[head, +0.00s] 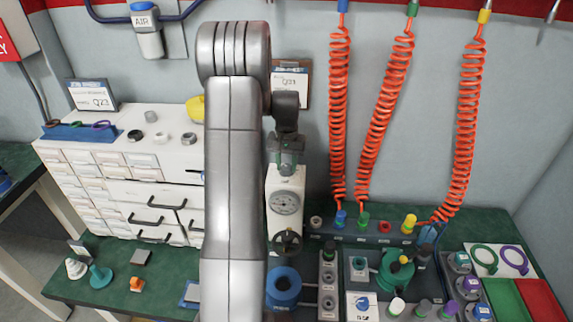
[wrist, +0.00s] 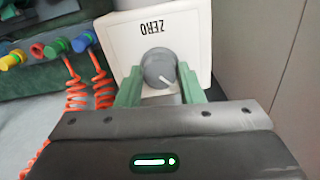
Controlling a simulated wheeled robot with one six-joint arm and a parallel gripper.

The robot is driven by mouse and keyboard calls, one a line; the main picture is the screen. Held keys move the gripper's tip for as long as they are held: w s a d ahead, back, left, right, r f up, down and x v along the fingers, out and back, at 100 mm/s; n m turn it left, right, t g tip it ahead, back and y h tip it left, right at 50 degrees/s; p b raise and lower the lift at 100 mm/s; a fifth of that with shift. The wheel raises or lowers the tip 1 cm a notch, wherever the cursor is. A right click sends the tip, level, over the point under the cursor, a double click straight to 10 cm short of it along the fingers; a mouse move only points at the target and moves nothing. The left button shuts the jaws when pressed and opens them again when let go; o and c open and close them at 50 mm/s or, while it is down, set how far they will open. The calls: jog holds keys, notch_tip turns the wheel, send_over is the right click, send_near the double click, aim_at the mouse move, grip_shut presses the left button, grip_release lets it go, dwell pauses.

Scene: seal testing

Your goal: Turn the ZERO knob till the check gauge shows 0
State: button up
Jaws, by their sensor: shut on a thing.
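The grey ZERO knob (wrist: 158,67) shows in the wrist view on a white housing (wrist: 195,25), below the upside-down word ZERO. A white line on the knob points down to the right in that view. My gripper (wrist: 159,80) has its green fingers on both sides of the knob and is shut on it. In the head view my gripper (head: 287,160) is at the top of the white stand, and it hides the knob there. The check gauge (head: 285,202) is a round dial on the stand's front. Its needle is too small to read.
A dark handwheel (head: 287,242) sits below the gauge. A blue ring-shaped part (head: 283,286) is in front. Coiled orange hoses (head: 340,120) hang to the right above coloured fittings. A white drawer cabinet (head: 130,185) stands left of my arm.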

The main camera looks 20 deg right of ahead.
aim_at(287, 167)
dwell(0.4)
jog(key=o, duration=1)
notch_tip(287, 167, up, 14)
jog(key=b, duration=0.1)
jog(key=shift+f, duration=0.1)
notch_tip(287, 167, down, 14)
jog(key=shift+r+p, duration=0.1)
jog(key=shift+p, duration=0.4)
jog(key=shift+r, duration=0.1)
